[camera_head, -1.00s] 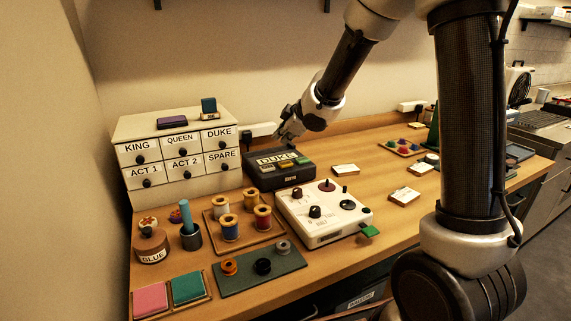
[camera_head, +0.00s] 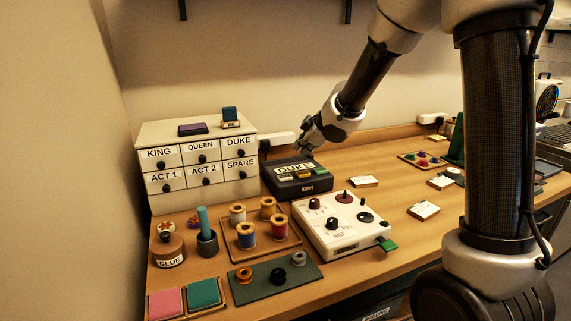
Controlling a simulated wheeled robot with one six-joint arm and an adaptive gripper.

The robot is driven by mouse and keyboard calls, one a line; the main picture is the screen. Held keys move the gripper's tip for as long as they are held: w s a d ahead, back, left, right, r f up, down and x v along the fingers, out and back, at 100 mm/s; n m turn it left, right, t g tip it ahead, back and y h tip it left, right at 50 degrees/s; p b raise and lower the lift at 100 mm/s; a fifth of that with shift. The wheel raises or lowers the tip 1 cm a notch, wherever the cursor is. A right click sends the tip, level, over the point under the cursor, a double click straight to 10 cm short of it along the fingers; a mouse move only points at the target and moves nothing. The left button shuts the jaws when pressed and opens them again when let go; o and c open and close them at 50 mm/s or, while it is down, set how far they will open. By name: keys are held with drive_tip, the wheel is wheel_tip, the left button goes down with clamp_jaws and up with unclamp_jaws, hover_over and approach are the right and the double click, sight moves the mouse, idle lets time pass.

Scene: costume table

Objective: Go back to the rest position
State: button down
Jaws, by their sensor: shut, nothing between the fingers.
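My gripper (camera_head: 302,147) is at the end of my arm, which reaches in from the upper right. It is shut and empty, just above the back of the black box (camera_head: 298,187) labelled DUKE. A small gap seems to lie between the fingertips and the box, but I cannot tell for sure whether they touch. The box has several coloured keys on its top. The wooden table (camera_head: 395,262) runs under everything.
A white drawer cabinet (camera_head: 194,203) with labelled drawers stands left of the gripper. A white control box (camera_head: 341,246) sits in front. The wall is close behind.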

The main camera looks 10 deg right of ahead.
drive_tip(key=s+d+m+g+h, duration=0.1)
drive_tip(key=s+d+m, duration=0.1)
drive_tip(key=s+d, duration=0.2)
drive_tip(key=s+d+f+m+g+h, duration=0.1)
drive_tip(key=s+d+m+g+h, duration=0.1)
drive_tip(key=s+d, duration=0.3)
drive_tip(key=s+d+f+m+g+h, duration=0.1)
drive_tip(key=s+d+m+h, duration=0.1)
drive_tip(key=s, duration=0.4)
drive_tip(key=shift+d+m+g, duration=0.3)
drive_tip(key=shift+d+m, duration=0.3)
drive_tip(key=shift+d, duration=0.8)
drive_tip(key=s+r+m, duration=0.3)
drive_tip(key=s+r, duration=0.1)
drive_tip(key=s, duration=0.7)
drive_tip(key=s+d+r+m+y, duration=0.1)
drive_tip(key=s+r+m, duration=0.2)
drive_tip(key=s, duration=0.8)
wheel_tip(320, 180, up, 2)
drive_tip(key=shift+s+d+r+y, duration=0.2)
drive_tip(key=shift+d+y, duration=0.1)
